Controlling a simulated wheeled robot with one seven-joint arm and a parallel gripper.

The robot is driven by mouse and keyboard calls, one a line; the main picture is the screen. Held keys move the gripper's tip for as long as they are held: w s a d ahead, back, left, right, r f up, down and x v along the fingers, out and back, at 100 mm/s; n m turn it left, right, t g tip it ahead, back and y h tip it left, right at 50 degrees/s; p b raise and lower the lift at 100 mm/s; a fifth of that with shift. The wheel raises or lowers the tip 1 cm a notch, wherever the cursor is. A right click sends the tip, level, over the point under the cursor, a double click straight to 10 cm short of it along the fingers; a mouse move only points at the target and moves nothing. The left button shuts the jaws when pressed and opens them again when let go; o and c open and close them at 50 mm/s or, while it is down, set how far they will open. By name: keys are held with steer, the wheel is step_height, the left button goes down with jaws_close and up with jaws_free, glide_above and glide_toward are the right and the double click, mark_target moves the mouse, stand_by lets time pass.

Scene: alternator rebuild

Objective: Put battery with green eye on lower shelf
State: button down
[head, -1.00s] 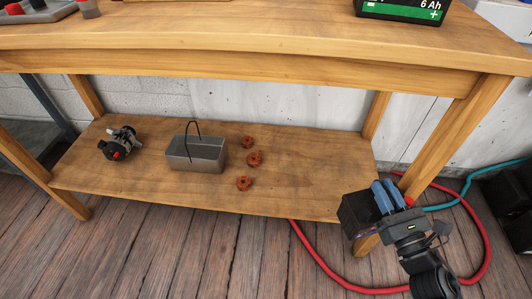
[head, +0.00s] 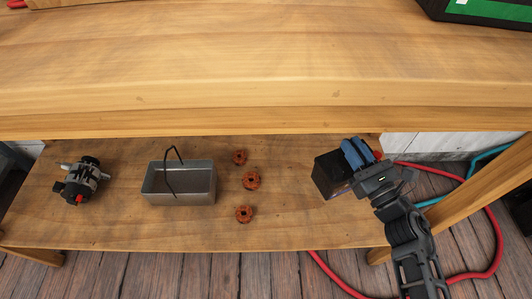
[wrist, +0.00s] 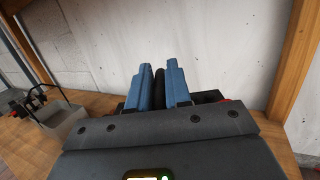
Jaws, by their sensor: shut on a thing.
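A small black battery (head: 328,175) is held by my gripper (head: 357,153), whose blue fingers are shut on it. In the head view, the battery shows over the right part of the lower shelf (head: 300,218). I cannot tell whether it touches the shelf or hangs above it. In the wrist view, the blue fingers (wrist: 159,88) stand on either side of a dark part between them, with a bit of red at the right. Most of the battery is hidden behind the gripper there, and no green eye can be made out.
On the lower shelf are an alternator (head: 82,180) at the left, a metal bin with a black handle (head: 180,187), and several rusty ring parts (head: 251,180). The tabletop (head: 230,50) overhangs the shelf. A table leg (head: 480,190) and red hose (head: 495,235) are at the right.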

steer(key=shift+w+f+b, duration=0.15)
steer(key=shift+f+b, duration=1.9)
steer(key=shift+f, duration=2.85)
steer(key=c, duration=1.4)
jaws_free()
steer(key=shift+f, duration=0.2)
steer(key=shift+c, duration=0.2)
steer(key=o, duration=0.4)
steer(key=shift+s+r, duration=0.15)
steer(key=shift+s, duration=0.05)
steer(key=p+v, duration=0.1)
steer(key=v, duration=1.1)
steer(key=shift+a, duration=0.1)
